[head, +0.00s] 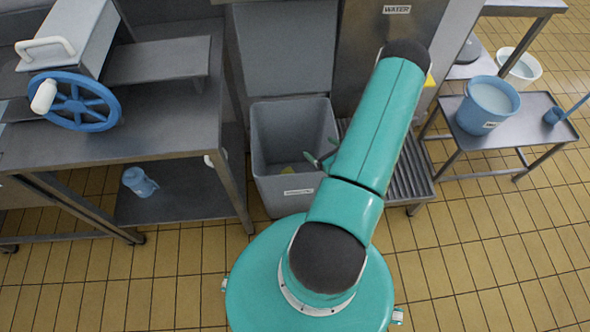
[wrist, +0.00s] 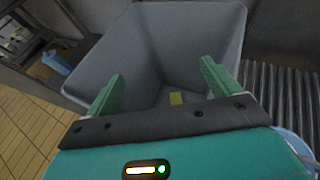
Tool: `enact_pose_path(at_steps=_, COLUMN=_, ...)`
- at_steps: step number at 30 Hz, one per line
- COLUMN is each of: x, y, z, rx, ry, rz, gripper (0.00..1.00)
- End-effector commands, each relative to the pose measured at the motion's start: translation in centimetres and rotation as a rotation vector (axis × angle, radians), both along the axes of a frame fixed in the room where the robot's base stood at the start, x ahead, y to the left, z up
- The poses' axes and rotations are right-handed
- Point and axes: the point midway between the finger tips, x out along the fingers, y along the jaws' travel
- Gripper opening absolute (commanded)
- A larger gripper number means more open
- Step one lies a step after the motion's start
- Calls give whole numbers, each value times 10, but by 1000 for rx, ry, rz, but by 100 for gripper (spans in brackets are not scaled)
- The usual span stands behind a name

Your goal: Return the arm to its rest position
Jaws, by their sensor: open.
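My gripper (wrist: 158,90) is open and empty in the wrist view, its two green fingers apart over the near side of a grey bin (wrist: 185,45). In the head view my teal arm reaches forward from my body, and the gripper (head: 318,160) shows partly beside the arm, over the bin's right part. The bin (head: 267,195) stands on the floor with a label on its front.
A steel bench with a blue handwheel (head: 75,101) stands at left, with a blue jug (head: 140,182) on its lower shelf. A slatted grate (head: 412,180) lies right of the bin. A low table at right holds a blue bucket (head: 487,105). Tiled floor is open at lower right.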

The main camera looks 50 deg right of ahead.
Motion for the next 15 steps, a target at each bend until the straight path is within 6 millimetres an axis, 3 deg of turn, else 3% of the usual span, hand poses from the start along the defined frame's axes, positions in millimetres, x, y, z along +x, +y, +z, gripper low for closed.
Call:
enact_pose_path(at_steps=5, x=-13, y=3, z=5, rx=0, ry=0, rz=0, gripper=89)
enact_pose_path(at_steps=15, x=-14, y=3, z=6, rx=0, ry=0, rz=1, gripper=89)
